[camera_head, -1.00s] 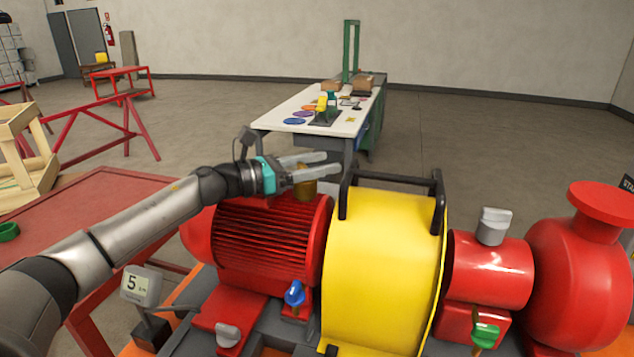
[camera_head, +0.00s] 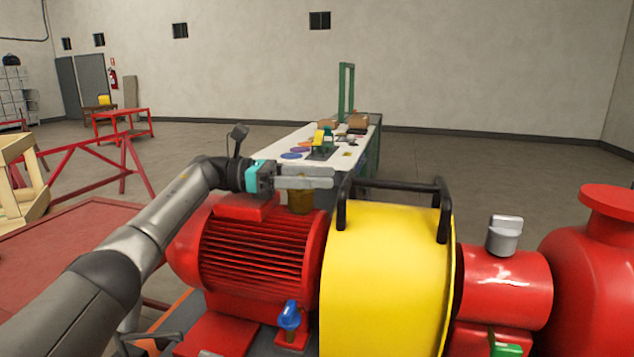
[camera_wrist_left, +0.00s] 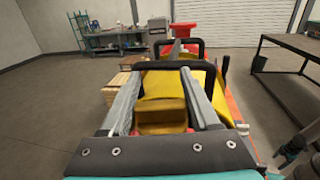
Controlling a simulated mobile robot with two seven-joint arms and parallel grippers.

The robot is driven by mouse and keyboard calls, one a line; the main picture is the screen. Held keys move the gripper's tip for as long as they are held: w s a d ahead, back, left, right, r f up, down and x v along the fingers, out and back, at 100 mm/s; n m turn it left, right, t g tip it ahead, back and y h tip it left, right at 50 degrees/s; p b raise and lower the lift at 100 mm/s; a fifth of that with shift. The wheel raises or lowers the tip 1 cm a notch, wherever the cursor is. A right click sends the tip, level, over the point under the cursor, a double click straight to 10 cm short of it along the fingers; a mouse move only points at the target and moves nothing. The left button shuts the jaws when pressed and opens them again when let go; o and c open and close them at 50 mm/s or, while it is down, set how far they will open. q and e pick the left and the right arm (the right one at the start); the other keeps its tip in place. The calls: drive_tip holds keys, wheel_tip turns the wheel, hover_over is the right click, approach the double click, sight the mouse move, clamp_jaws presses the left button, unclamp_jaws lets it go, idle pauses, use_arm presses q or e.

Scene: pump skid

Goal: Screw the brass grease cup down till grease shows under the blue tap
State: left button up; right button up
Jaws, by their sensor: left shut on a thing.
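The brass grease cup (camera_head: 300,201) stands at the top of the red finned motor (camera_head: 262,250), behind its right end. My left gripper (camera_head: 305,177) reaches in from the left with its fingers level at the cup's top. In the left wrist view the stepped brass cup (camera_wrist_left: 163,113) sits between the two grey fingers (camera_wrist_left: 165,100), and the gripper is shut on it. The blue tap (camera_head: 289,317) is on the motor's front side, low down. I cannot make out any grease under it.
A yellow guard (camera_head: 385,275) with black handles (camera_head: 395,188) stands right of the cup, close to the fingertips. A grey-topped cup (camera_head: 504,236) and a green tap (camera_head: 507,349) are further right. A white workbench (camera_head: 285,160) stands behind, with open floor around it.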

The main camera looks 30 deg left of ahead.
use_arm(q)
drive_tip(key=shift+r, duration=0.1)
use_arm(e)
drive_tip(key=shift+f, duration=0.1)
idle(0.3)
use_arm(q)
drive_tip(key=o, duration=1.4)
drive_tip(key=shift+c, duration=0.2)
use_arm(e)
drive_tip(key=shift+a+f, duration=0.1)
